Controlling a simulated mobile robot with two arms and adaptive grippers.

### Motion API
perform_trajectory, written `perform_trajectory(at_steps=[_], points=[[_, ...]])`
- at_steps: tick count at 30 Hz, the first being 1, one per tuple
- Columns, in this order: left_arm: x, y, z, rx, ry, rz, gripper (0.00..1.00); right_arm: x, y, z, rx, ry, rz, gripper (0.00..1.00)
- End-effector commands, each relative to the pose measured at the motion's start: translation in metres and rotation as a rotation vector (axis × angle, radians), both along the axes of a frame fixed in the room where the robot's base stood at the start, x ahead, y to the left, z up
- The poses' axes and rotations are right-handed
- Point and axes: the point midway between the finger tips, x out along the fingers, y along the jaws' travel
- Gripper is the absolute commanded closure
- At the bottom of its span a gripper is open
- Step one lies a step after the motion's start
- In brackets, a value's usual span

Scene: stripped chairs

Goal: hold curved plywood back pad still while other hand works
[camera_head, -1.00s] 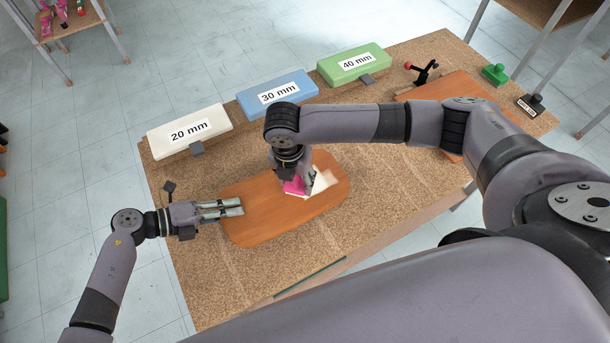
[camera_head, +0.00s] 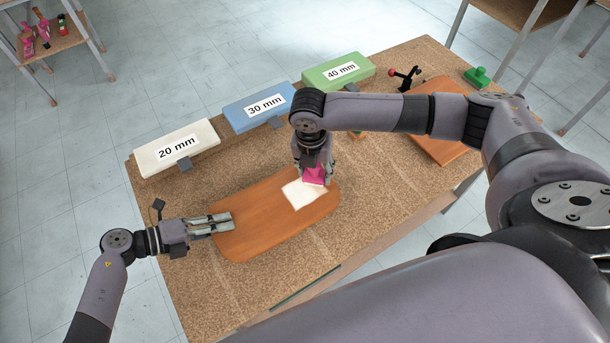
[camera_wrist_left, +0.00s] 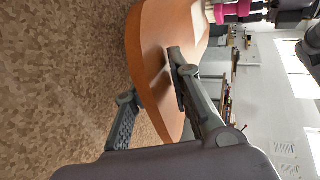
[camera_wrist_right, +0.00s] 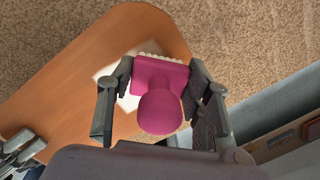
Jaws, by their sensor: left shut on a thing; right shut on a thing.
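The curved plywood back pad (camera_head: 262,232) is an orange-brown board with rounded corners, lying on the cork-like bench top. My left gripper (camera_head: 231,219) is shut on its left end; in the left wrist view (camera_wrist_left: 150,85) one finger lies on each side of the pad's edge. My right gripper (camera_head: 313,182) is shut on a pink tool (camera_head: 314,174) with a round knob and a square plate (camera_wrist_right: 160,100). A pale, bumpy edge shows under the plate. The tool is over the pad's far right part, beside a white patch (camera_head: 302,196). Whether it touches the pad is unclear.
White 20 mm (camera_head: 176,150), blue 30 mm (camera_head: 260,103) and green 40 mm (camera_head: 338,72) blocks line the far bench edge. Another orange-brown panel (camera_head: 440,147), a red-knobbed clamp (camera_head: 406,78) and a green stamp-like object (camera_head: 478,78) are at right.

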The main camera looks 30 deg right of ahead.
Motion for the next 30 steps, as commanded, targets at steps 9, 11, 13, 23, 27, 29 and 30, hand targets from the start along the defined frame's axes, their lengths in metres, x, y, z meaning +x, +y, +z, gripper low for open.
perform_trajectory(at_steps=[9, 11, 13, 23, 27, 29, 30], points=[[-0.002, 0.003, -0.006, 0.016, 0.002, -0.001, 1.0, 0.001, -0.009, 0.001, 0.004, 0.0, 0.005, 0.8], [-0.002, 0.003, -0.006, 0.016, 0.002, -0.001, 1.0, 0.001, -0.004, 0.0, 0.004, 0.0, 0.003, 0.8], [-0.002, 0.003, -0.006, 0.016, 0.002, -0.001, 1.0, 0.0, 0.002, 0.0, 0.004, 0.0, 0.004, 0.8], [-0.002, 0.003, -0.006, 0.015, 0.001, -0.001, 1.0, -0.002, 0.032, -0.013, 0.004, -0.001, 0.001, 0.8], [-0.002, 0.003, -0.006, 0.016, 0.001, -0.001, 1.0, -0.003, 0.045, -0.015, 0.005, 0.0, 0.003, 0.8], [-0.002, 0.003, -0.006, 0.015, 0.001, -0.002, 1.0, -0.004, 0.051, -0.016, 0.006, -0.001, 0.002, 0.8], [-0.002, 0.003, -0.006, 0.015, 0.001, -0.002, 1.0, -0.005, 0.054, -0.016, 0.006, 0.001, 0.002, 0.8]])
